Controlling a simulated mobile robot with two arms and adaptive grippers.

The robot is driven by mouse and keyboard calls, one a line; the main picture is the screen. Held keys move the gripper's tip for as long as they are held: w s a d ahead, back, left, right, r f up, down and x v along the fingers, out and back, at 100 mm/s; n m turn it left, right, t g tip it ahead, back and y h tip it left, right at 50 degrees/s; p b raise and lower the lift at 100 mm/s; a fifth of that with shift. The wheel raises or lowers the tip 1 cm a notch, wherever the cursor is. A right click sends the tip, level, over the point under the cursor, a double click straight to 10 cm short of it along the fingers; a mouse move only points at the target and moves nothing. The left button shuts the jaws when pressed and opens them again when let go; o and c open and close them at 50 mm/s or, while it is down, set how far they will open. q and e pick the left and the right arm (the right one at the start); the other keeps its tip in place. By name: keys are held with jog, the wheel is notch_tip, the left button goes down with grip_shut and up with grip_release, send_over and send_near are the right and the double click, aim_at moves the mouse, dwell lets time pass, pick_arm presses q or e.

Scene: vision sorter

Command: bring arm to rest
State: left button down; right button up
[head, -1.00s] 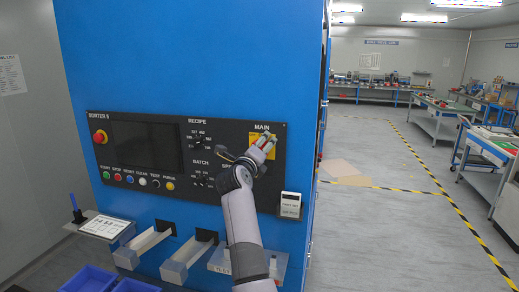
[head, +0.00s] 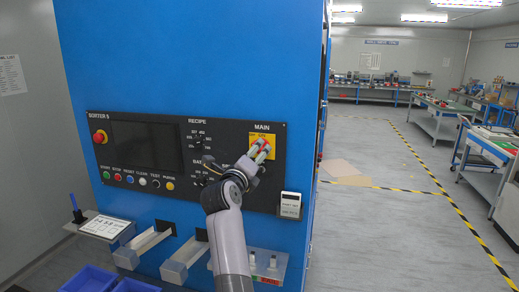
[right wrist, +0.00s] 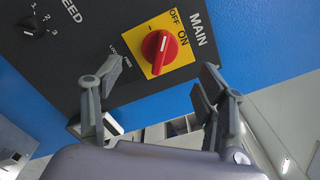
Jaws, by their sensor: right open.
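My right gripper (head: 262,147) is in front of the yellow MAIN switch plate (head: 254,138) on the sorter's black control panel. In the right wrist view my right gripper (right wrist: 160,82) has its two fingers spread wide with nothing between them. The red MAIN knob (right wrist: 160,52) shows beyond and between the fingers, apart from them. Its white mark points toward the top of the picture; I cannot tell for sure which label it lines up with. In the head view the gripper hides most of the knob. My left gripper is not in view.
The blue sorter cabinet (head: 190,55) stands close ahead. Below its panel, two chutes (head: 145,246) and a small shelf (head: 262,262) stick out. A small white box (head: 291,205) hangs at the panel's lower right. Blue bins (head: 90,279) stand at lower left. Open floor lies to the right.

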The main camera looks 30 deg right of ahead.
jog(key=shift+s+a, duration=0.2)
jog(key=shift+a, duration=0.05)
dwell(0.4)
